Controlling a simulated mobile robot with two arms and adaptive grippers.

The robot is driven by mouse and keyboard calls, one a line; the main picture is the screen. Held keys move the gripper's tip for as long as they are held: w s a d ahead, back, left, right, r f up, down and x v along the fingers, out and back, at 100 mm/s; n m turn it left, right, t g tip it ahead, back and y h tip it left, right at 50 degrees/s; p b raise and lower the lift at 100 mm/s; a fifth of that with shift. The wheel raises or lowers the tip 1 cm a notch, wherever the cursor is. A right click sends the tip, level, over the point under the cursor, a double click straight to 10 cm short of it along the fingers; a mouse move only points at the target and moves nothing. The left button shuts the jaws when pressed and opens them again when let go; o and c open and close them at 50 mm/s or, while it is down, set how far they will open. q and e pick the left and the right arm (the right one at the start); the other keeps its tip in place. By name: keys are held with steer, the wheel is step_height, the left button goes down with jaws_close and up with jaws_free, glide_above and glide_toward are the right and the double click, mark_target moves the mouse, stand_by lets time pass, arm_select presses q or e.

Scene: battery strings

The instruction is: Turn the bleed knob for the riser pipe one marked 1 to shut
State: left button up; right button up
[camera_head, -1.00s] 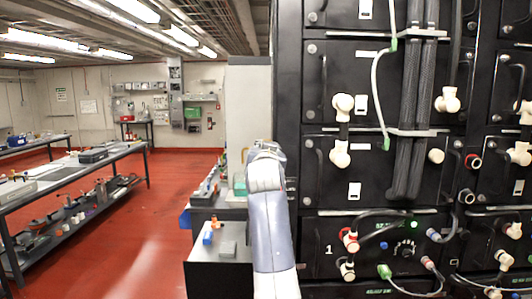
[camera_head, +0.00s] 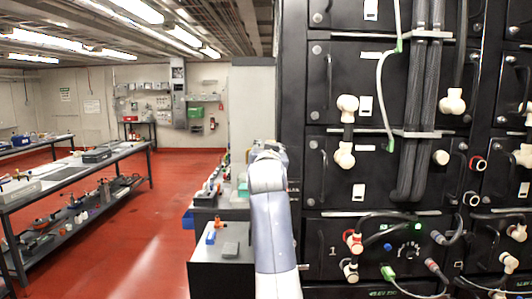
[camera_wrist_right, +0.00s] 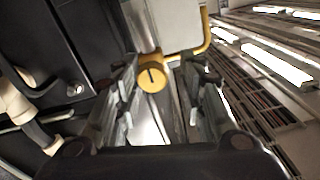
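A round yellow knob (camera_wrist_right: 152,79) with a dark line on its face shows in the right wrist view. It lies between the tips of my right gripper (camera_wrist_right: 166,78), nearer the left finger. The two fingers are apart on either side, and I cannot tell whether either touches the knob. A yellow pipe (camera_wrist_right: 190,53) bends beside the knob. I cannot read any number on the knob. The head view does not show the knob. There, one of my arms rises at the centre and its gripper is not clearly visible. My left gripper is not in view.
In the head view, a black battery rack (camera_head: 384,80) with braided hoses (camera_head: 411,115), cables and pale connectors fills the right. A low cabinet (camera_head: 222,272) stands left of my arm. Red floor lies open.

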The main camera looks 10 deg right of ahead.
steer(key=shift+w+d+f, duration=0.1)
steer(key=shift+d+f, duration=0.2)
steer(key=shift+f, duration=0.2)
step_height(320, 180, up, 11)
steer(key=shift+a, duration=0.3)
steer(key=shift+d, duration=0.1)
